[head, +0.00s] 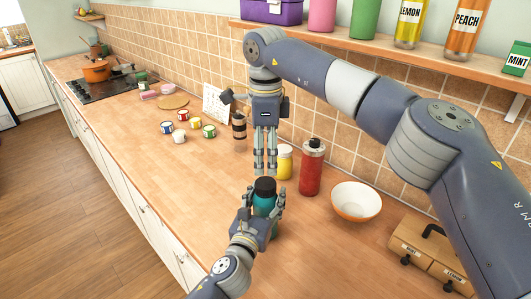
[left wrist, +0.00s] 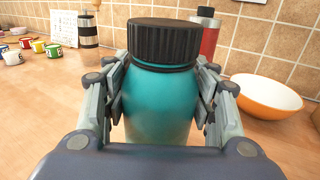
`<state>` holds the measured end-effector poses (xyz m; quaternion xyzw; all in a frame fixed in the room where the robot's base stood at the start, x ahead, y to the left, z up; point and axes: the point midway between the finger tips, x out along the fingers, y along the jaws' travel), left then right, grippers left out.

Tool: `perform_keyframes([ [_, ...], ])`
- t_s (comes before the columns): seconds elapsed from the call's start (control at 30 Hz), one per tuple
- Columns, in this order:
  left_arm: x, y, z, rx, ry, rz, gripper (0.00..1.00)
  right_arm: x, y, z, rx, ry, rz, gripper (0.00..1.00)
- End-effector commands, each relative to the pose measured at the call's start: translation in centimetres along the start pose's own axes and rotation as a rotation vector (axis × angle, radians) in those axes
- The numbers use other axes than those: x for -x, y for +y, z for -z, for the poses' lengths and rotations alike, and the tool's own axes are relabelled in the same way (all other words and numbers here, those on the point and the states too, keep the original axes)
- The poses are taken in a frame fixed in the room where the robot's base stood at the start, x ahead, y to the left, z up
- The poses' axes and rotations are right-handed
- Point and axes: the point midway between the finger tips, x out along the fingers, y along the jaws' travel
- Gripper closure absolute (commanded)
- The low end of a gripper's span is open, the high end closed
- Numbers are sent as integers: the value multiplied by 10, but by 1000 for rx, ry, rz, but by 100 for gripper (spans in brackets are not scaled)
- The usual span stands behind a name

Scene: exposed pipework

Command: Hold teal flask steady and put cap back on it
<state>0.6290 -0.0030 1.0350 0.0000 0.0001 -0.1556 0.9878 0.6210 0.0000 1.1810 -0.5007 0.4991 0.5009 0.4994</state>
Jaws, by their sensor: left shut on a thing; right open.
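The teal flask (head: 264,203) stands upright on the wooden counter. My left gripper (head: 262,198) is shut around its body, with a finger on each side; the grip also shows in the left wrist view (left wrist: 163,100). The black ribbed cap (head: 265,186) sits level on the flask's top and also shows in the left wrist view (left wrist: 165,42). A dark ring shows under it; I cannot tell whether it is screwed tight. My right gripper (head: 265,170) is open, pointing down just above the cap, with nothing between its fingers.
Close behind stand a yellow jar (head: 284,162) and a red bottle (head: 312,168). A white-and-orange bowl (head: 356,201) and a labelled wooden box (head: 425,252) are at the right. Several small cups (head: 181,135) stand farther left. The counter left of the flask is clear.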

Motion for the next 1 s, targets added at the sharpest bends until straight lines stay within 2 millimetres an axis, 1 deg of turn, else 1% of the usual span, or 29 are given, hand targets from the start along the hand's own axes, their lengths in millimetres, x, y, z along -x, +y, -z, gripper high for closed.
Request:
perform_keyframes([
  [0.17,0,0,2,0,3,0,100,-1,0,0,-2,0,0,37],
  [0.27,0,0,2,0,3,0,100,-7,0,0,-2,1,-2,37],
  [0.37,0,0,2,0,3,0,100,-19,0,0,-2,2,-2,37],
  [0.5,0,0,2,0,3,0,100,-41,0,0,-3,1,-3,37],
  [0.7,0,0,2,0,3,0,100,-68,0,0,-3,1,-2,37],
  [0.83,0,0,2,0,3,0,100,-78,0,0,-4,0,-1,37],
  [1.0,0,0,2,0,3,0,100,-81,0,0,-4,0,0,37],
])
